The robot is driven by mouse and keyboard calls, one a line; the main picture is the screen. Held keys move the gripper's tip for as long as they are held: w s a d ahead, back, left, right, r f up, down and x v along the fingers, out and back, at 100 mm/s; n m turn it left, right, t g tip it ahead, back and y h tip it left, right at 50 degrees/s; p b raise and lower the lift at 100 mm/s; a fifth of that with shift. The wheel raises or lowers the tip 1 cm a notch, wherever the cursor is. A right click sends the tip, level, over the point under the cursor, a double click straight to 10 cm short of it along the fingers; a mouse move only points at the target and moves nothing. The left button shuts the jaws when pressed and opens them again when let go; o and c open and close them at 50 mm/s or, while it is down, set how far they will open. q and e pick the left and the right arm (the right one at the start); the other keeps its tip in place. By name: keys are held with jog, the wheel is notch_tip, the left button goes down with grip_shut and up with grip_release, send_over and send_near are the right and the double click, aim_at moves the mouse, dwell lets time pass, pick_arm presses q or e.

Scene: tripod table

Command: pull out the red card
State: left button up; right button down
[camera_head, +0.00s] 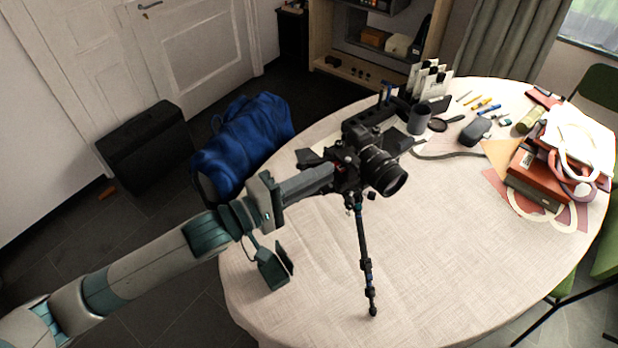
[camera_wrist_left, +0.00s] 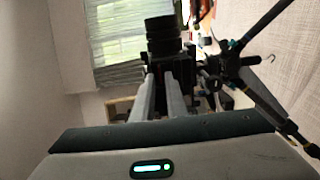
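A black camera (camera_head: 378,160) sits on top of a black tripod (camera_head: 365,260) on the table, its lens pointing to the lower right. My left gripper (camera_head: 330,174) reaches in from the left, with its fingertips close against the camera's left side. In the left wrist view, its two grey fingers (camera_wrist_left: 162,82) run nearly parallel with a narrow gap, their tips in front of the dark camera body (camera_wrist_left: 164,50). Whether they touch it or hold anything is hidden. I cannot make out a red card at the camera. My right gripper is not in view.
The round table (camera_head: 450,230) has clear cloth right of the tripod. A dark cup (camera_head: 419,119), a pouch (camera_head: 475,132) and pens lie behind. A red box (camera_head: 535,178) and a white bag (camera_head: 580,140) are at right. A blue bag (camera_head: 245,142) stands left of the table.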

pick_arm(q)
jog(key=shift+x, duration=0.8)
grip_shut()
jog(key=shift+p+v, duration=0.6)
jog(key=shift+v, duration=0.2)
dwell(0.6)
jog(key=shift+p+v, duration=0.7)
jog(key=shift+v, duration=1.6)
